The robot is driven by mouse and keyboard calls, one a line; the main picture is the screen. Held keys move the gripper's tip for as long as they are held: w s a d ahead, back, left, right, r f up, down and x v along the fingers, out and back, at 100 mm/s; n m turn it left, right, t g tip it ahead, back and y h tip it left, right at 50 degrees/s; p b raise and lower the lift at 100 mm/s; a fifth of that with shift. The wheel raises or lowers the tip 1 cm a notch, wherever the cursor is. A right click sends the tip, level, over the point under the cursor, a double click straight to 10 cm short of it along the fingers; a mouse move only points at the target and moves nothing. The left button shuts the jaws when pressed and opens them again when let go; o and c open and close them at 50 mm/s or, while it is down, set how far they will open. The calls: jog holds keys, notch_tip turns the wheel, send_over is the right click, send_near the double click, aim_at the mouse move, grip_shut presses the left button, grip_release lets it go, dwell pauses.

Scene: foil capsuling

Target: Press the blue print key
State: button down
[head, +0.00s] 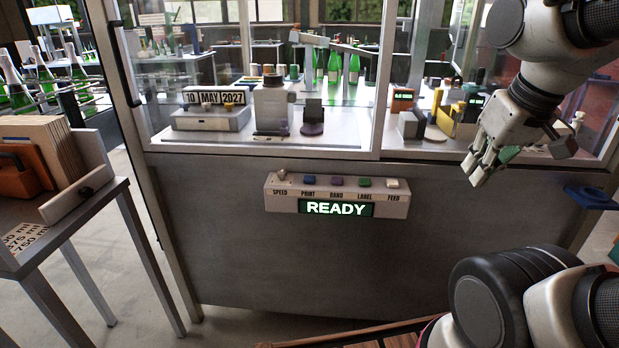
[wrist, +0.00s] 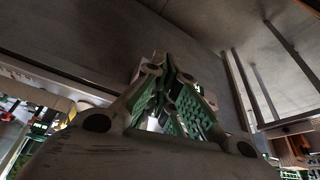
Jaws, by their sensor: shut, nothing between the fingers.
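The blue print key (head: 309,180) is on top of a pale control box (head: 280,203) fixed to the front of the grey machine cabinet. It is labelled PRINT, between the SPEED knob (head: 282,175) and the purple BAND key (head: 337,182). The box's display (head: 335,208) reads READY. My gripper (head: 478,180) is shut and empty, well to the right of the box and at about its height in the picture, apart from it. In the wrist view my gripper (wrist: 170,75) shows its green-padded fingers against the grey cabinet panel. I cannot make out the blue key there.
The green LABEL key (head: 364,183) and white FEED key (head: 392,184) sit right of the purple one. A blue bracket (head: 592,197) juts from the cabinet at right. A table (head: 62,228) with a box of cards stands at left. The cabinet front below the control box is bare.

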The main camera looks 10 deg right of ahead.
jog(key=shift+a, duration=0.1)
dwell(0.4)
jog(key=n+t+y, duration=0.4)
jog(key=n, duration=1)
send_over(307, 179)
notch_tip(307, 179, down, 7)
jog(key=shift+a+r, duration=0.1)
jog(key=shift+f, duration=4.45)
